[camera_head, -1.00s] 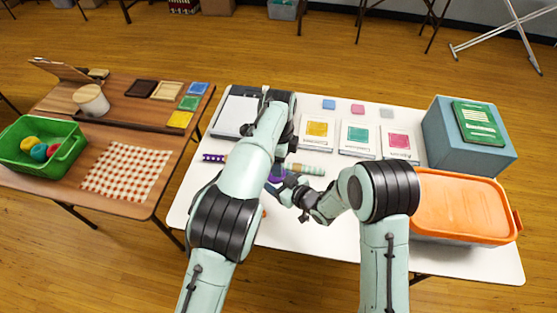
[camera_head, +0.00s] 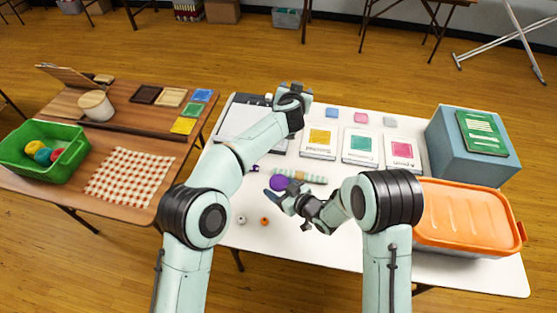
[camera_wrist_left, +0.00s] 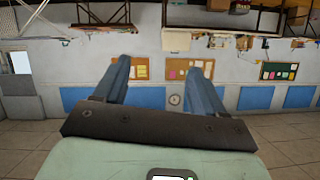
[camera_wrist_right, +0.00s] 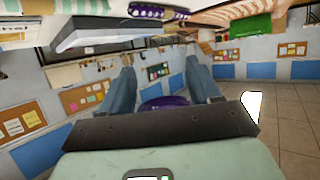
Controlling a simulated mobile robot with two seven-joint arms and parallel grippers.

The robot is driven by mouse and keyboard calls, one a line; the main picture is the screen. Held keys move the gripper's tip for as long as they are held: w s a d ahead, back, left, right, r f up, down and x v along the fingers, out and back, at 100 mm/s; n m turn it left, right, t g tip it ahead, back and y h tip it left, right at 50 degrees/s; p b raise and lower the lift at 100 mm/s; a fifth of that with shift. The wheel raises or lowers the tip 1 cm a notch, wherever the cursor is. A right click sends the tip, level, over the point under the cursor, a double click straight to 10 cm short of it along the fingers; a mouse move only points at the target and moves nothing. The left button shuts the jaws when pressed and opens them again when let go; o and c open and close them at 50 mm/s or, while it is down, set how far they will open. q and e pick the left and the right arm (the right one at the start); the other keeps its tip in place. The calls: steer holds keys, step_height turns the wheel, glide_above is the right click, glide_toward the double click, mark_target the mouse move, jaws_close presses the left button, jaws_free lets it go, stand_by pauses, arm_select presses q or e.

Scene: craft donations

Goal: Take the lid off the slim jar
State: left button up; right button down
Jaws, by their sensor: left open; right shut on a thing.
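A purple round thing (camera_head: 279,183), seen from above, is at the fingertips of my right gripper (camera_head: 273,193). It looks like the top of the slim jar; I cannot tell lid from body. In the right wrist view a purple thing (camera_wrist_right: 165,102) sits between the two fingers, and the gripper is shut on it. Its lower part is hidden by the dark palm edge. My left gripper (camera_head: 292,90) is at the far side of the white table, over the grey-framed board. The left wrist view shows its fingers (camera_wrist_left: 160,80) apart with nothing between them.
A pale green striped roll (camera_head: 312,179) lies behind the right gripper. A white ring (camera_head: 241,218) and an orange ring (camera_head: 264,221) lie near the front edge. Cards (camera_head: 360,146) lie behind; an orange-lidded bin (camera_head: 465,215) and a blue box (camera_head: 470,150) stand right.

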arm_select(q)
steer(key=s+a+f+n+g+y, duration=0.3)
steer(key=a+f+n, duration=0.1)
steer(key=a, duration=0.1)
steer(key=n+g, duration=0.2)
steer(key=g, duration=0.8)
glide_toward(279, 182)
steer(key=shift+w, duration=0.2)
steer(key=shift+s+f, duration=0.1)
steer(key=shift+f, duration=3.85)
